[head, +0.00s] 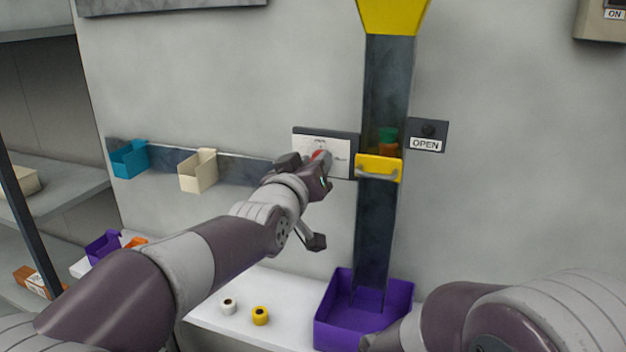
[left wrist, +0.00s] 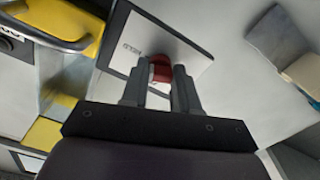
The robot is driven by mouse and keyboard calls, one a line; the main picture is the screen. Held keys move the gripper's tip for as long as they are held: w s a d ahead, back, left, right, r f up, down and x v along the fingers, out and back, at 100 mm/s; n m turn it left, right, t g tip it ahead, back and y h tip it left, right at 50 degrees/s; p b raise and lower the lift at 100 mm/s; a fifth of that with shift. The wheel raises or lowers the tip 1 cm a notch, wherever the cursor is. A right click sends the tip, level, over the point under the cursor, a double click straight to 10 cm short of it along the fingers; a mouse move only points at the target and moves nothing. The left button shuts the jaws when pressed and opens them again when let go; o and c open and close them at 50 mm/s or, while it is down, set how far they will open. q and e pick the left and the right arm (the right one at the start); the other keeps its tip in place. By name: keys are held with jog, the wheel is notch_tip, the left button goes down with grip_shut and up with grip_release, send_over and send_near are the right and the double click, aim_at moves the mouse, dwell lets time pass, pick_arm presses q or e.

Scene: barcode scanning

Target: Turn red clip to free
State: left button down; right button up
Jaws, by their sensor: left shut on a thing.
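The red clip (head: 319,155) sits on a white plate with a dark frame (head: 341,150) on the wall, left of the yellow-topped chute. My left gripper (head: 322,168) is at the plate and shut on the clip. In the left wrist view, the red clip (left wrist: 161,69) is between the two fingers (left wrist: 160,85) in front of the plate (left wrist: 180,48), which bears a small word that looks like HELD. The fingers hide part of the clip. My right arm is at the lower right; its gripper (head: 383,341) shows only in part.
The dark chute (head: 373,225) carries a yellow gate with a handle (head: 379,168), with green and orange things behind it. An OPEN switch (head: 428,135) is to its right. A purple bin (head: 335,320) stands below. White (head: 228,306) and yellow (head: 260,315) rolls lie on the white table.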

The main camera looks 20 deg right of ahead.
pick_arm(q)
jog(key=shift+n+b, duration=2.9)
jog(key=shift+n, duration=4)
jog(key=c, duration=0.9)
grip_release()
jog(key=shift+o, duration=0.2)
